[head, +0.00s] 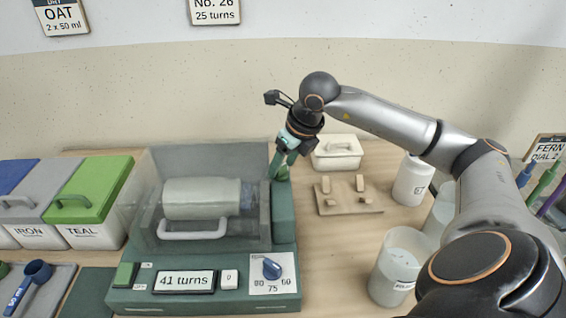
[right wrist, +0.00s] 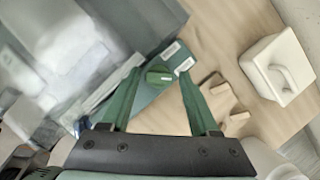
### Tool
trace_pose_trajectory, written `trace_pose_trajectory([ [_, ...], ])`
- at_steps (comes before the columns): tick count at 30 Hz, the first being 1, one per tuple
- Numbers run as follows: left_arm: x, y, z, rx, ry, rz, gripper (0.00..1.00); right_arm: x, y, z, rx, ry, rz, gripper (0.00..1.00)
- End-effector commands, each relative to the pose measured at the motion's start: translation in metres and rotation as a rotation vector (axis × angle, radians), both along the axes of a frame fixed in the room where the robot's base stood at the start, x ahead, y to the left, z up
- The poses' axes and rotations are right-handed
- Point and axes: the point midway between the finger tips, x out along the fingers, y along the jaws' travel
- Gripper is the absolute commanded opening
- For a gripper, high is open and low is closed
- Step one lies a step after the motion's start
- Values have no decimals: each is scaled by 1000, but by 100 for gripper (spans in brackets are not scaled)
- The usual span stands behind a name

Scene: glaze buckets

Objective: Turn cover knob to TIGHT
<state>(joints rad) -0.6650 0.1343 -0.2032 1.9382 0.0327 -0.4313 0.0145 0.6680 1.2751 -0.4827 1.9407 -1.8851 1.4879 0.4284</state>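The cover knob (right wrist: 158,74) is a round green knob on a teal block (head: 284,212) at the right side of the mixing machine. Two small white labels (right wrist: 183,66) sit beside it, too small to read. My right gripper (head: 285,166) is above the block, pointing down. In the right wrist view its two green fingers are spread apart, with the knob showing between their tips. I cannot tell whether the tips are level with the knob or still above it. The clear cover (head: 215,158) is down over a pale jar (head: 200,198). My left gripper is out of view.
The machine's front (head: 125,297) has a "41 turns" display (head: 184,281) and a blue dial (head: 271,268). A white lidded box (head: 338,152) and a wooden rack (head: 345,204) stand right of the gripper. White containers (head: 412,180) stand farther right; lidded bins (head: 92,205) stand left.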

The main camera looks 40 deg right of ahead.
Motion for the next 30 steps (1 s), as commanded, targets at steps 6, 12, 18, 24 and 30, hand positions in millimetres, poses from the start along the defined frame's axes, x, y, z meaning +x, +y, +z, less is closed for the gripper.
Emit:
trace_pose_trajectory([
  [6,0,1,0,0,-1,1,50,0,2,0,3,-1,3,72],
  [12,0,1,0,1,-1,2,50,0,2,0,5,-1,6,72],
  [18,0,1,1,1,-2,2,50,0,2,0,7,-1,39,72],
  [24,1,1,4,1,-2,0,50,0,1,0,6,0,178,72],
  [30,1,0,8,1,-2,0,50,1,-1,1,5,0,359,72],
])
